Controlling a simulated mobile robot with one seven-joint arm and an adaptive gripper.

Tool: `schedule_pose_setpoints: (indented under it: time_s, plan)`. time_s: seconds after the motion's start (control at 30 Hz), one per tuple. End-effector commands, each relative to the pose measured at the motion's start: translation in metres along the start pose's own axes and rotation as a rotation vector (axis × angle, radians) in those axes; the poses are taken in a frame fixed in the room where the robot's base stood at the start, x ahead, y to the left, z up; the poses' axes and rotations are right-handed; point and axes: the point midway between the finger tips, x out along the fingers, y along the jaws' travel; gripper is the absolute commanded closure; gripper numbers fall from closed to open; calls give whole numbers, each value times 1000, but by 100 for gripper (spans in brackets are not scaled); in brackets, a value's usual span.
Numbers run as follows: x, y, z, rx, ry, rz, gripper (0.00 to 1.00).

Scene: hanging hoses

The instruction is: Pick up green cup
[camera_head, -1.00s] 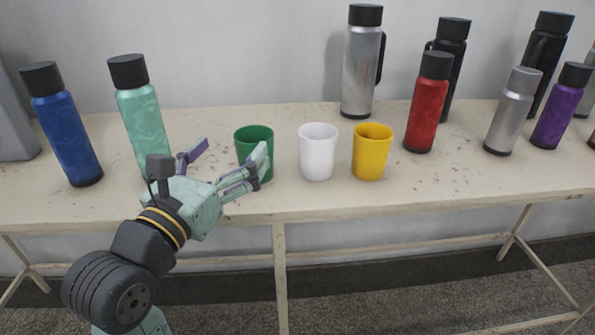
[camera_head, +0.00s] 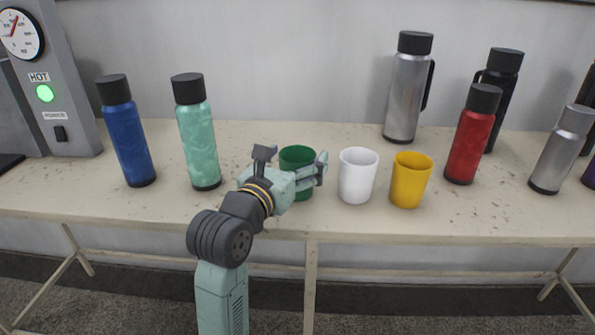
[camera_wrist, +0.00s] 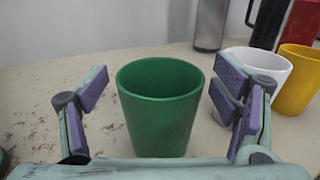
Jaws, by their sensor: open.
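The green cup (camera_head: 297,157) stands upright on the table, partly hidden behind my gripper in the head view. In the wrist view the green cup (camera_wrist: 160,108) sits centred in front of my gripper (camera_wrist: 160,92). My gripper is open, with one finger on each side of the cup. A gap shows between the left finger and the cup; the right finger's pad is close to the cup's right side. In the head view my gripper (camera_head: 292,168) is at the cup's near side, with its right finger between the green and white cups.
A white cup (camera_head: 357,175) stands just right of the green cup, close to my right finger, with a yellow cup (camera_head: 410,180) beyond. A mint bottle (camera_head: 198,140) and a blue bottle (camera_head: 125,135) stand left. A red bottle (camera_head: 472,135) and silver flask (camera_head: 407,90) stand right.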

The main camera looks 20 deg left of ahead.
Motion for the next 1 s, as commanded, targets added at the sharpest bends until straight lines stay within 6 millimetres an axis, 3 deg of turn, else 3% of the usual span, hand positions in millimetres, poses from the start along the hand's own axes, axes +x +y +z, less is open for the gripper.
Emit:
schedule_pose_setpoints:
  time_s: [0.33,1.0]
  plan:
    - [9,0,0,1,-1,0,19]
    - [8,0,0,1,-1,0,64]
